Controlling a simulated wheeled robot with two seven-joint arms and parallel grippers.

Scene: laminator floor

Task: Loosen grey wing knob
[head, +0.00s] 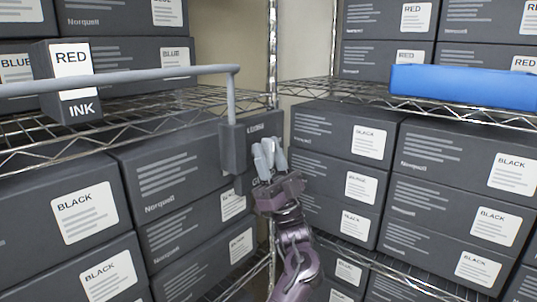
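A dark grey block (233,148) hangs at the end of a grey bar (130,80) that runs across the left shelf and bends down into the block. I cannot tell whether the fingers grip anything.
Wire shelves on both sides hold dark cartons labelled BLACK (85,215), BLUE and RED. A RED ink box (85,108) stands behind the bar. A blue flat object (465,86) lies on the right shelf. A metal post (272,45) stands behind the gripper.

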